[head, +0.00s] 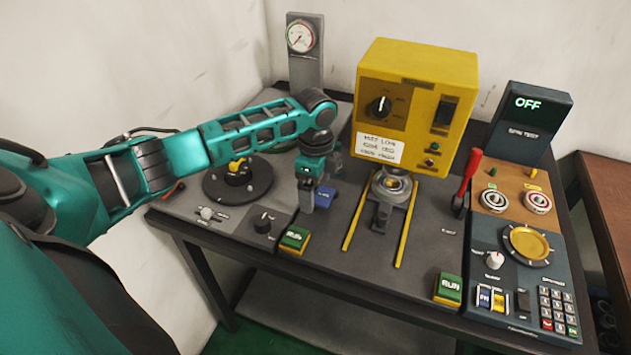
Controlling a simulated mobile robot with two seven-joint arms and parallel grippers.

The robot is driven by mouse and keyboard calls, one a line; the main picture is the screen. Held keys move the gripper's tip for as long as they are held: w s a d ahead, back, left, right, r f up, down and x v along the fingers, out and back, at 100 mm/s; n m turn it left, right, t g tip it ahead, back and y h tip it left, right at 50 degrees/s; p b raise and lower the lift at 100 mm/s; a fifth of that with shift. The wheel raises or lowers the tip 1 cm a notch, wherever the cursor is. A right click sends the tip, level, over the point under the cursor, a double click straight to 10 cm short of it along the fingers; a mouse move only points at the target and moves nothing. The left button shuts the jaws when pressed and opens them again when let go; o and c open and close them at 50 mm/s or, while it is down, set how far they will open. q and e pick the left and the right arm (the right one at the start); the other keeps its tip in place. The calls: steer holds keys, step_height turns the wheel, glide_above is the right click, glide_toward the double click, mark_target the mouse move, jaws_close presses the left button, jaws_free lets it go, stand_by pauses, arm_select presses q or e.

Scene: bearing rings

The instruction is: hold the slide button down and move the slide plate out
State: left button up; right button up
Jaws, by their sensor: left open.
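The slide plate (381,216) is a dark piece between two yellow rails under the yellow press. A round metal holder with a ring (392,185) sits at its back end. My left gripper (307,203) is open and points down, left of the rails and apart from the slide plate. A blue part (325,196) shows just right of its fingers; I cannot tell if it is the slide button or whether the gripper touches it. My right gripper is not in view.
The yellow press (415,95) stands behind the rails. A red lever (467,180) rises at right. Green RUN buttons (295,239) (448,287) stand near the front edge. A dark round turntable (238,190) lies under my left arm. The bench front between the rails is clear.

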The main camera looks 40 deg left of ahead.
arm_select(q)
steer(key=shift+c, duration=0.2)
steer(key=c, duration=1.1)
steer(key=shift+o, duration=0.2)
